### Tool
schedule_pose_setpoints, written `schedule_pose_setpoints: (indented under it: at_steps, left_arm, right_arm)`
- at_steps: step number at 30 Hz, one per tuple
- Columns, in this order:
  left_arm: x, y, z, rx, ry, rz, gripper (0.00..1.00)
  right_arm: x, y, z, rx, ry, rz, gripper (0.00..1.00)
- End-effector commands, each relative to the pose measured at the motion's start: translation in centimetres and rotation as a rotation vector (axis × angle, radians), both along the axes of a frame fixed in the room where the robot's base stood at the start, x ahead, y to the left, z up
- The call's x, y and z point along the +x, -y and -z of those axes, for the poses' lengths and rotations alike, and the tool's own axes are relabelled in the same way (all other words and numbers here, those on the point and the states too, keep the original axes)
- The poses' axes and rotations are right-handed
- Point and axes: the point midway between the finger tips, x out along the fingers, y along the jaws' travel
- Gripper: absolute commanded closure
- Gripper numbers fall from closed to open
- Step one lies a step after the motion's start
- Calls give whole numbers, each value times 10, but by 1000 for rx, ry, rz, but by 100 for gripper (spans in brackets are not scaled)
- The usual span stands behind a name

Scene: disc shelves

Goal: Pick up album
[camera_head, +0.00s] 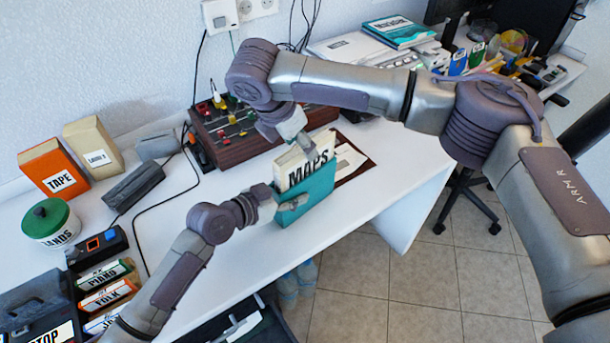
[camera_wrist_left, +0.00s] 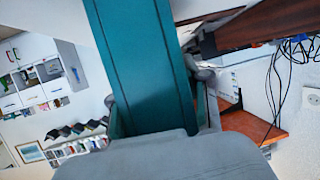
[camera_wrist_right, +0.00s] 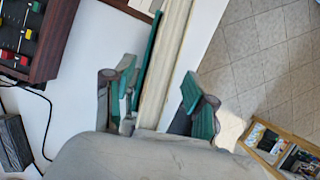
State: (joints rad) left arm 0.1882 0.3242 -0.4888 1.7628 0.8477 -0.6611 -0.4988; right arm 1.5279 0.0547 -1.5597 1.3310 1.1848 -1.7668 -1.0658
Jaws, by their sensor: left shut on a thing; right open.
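My left gripper (camera_head: 292,203) is shut on the slipcase, which fills much of the left wrist view (camera_wrist_left: 135,60). My right gripper (camera_head: 306,145) is above, at the top of the album. In the right wrist view its open fingers (camera_wrist_right: 160,105) stand on either side of the album's cream edge (camera_wrist_right: 168,60), with a gap visible on the right. The album's lower part is hidden in the case.
A dark red mixer panel (camera_head: 225,130) lies behind the case. An orange TAPE box (camera_head: 55,170), a green-lidded tin (camera_head: 50,222) and a dark grey box (camera_head: 133,187) stand at left. A cable crosses the desk. Tiled floor lies beyond the front edge.

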Motion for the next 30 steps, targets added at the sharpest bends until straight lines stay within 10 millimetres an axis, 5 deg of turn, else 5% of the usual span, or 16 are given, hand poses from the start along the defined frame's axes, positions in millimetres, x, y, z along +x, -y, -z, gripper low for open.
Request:
schedule_pose_setpoints:
  at_steps: [10,30]
  left_arm:
    - [0,0,0,1,-1,0,89]
    - [0,0,0,1,-1,0,89]
  right_arm:
    - [14,19,39,0,0,1,44]
    - [15,19,45,1,0,1,44]
